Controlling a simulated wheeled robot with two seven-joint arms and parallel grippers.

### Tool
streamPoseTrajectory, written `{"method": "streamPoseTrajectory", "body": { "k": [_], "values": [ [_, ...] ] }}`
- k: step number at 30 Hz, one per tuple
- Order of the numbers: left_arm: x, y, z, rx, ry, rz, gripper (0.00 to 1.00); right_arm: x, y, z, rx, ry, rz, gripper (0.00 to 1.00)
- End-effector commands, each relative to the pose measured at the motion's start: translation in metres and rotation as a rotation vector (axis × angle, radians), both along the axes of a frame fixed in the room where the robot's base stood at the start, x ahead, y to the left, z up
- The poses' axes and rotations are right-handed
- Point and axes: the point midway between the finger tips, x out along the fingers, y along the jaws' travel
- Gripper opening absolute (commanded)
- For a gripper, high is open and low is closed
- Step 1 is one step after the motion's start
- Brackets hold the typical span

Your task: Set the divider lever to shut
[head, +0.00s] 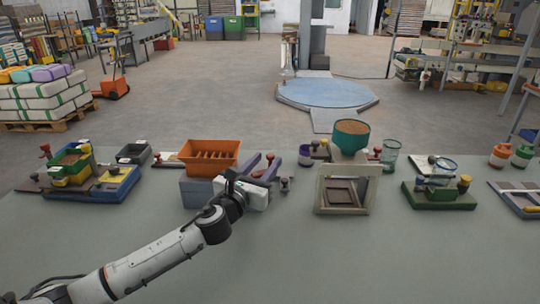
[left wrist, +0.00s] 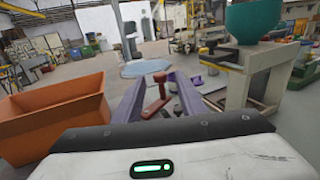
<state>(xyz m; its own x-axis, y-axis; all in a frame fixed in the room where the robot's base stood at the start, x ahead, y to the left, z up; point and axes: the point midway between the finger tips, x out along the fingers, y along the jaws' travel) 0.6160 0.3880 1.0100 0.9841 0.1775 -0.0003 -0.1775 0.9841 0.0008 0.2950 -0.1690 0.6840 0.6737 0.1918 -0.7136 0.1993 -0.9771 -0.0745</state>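The divider is an orange slotted hopper (head: 210,155) on a blue-grey base (head: 197,192), on the table left of centre. Its orange side fills the left of the left wrist view (left wrist: 55,118). A red lever with a knobbed end (left wrist: 157,92), which I take to be the divider lever, shows between my fingers in the left wrist view. My left gripper (head: 263,166) is at the hopper's right side, its two purple-grey fingers apart around the lever. I cannot tell whether either finger touches it. The lever's base is partly hidden. My right gripper is not in view.
A pale frame stand (head: 320,192) with a green bowl of grain (head: 351,138) stands to the right of my left gripper. A blue tray (head: 118,186) lies far left, and a green scale-like base (head: 438,197) lies right. The table front is clear.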

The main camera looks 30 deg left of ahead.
Motion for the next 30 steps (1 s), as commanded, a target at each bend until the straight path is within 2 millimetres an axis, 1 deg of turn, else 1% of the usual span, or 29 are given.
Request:
{"method": "streamPoseTrajectory", "body": {
  "k": [1,3,7,11,18,23,24,25,30],
  "values": [
    [0.01,0.001,0.002,-0.002,-0.002,0.001,0.37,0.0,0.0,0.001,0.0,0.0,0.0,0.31],
    [0.019,0.003,0.001,-0.002,-0.001,0.001,0.37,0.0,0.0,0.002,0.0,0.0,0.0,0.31],
    [0.031,0.005,0.0,-0.002,0.0,0.0,0.37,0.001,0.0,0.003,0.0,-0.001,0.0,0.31],
    [0.036,0.006,0.0,-0.001,-0.001,-0.001,0.37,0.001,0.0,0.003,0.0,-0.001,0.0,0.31],
    [0.036,0.006,0.0,-0.001,0.0,-0.002,0.37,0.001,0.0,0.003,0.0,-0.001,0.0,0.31],
    [0.036,0.006,0.0,-0.001,-0.001,-0.001,0.1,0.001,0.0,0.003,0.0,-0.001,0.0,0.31],
    [0.036,0.006,0.0,-0.001,-0.001,-0.001,0.03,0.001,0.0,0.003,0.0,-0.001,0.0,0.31],
    [0.036,0.006,0.0,-0.001,-0.001,-0.001,0.0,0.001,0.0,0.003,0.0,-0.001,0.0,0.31],
    [0.036,0.006,0.0,-0.001,-0.001,0.004,0.0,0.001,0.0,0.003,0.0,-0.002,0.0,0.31]
  ]
}}
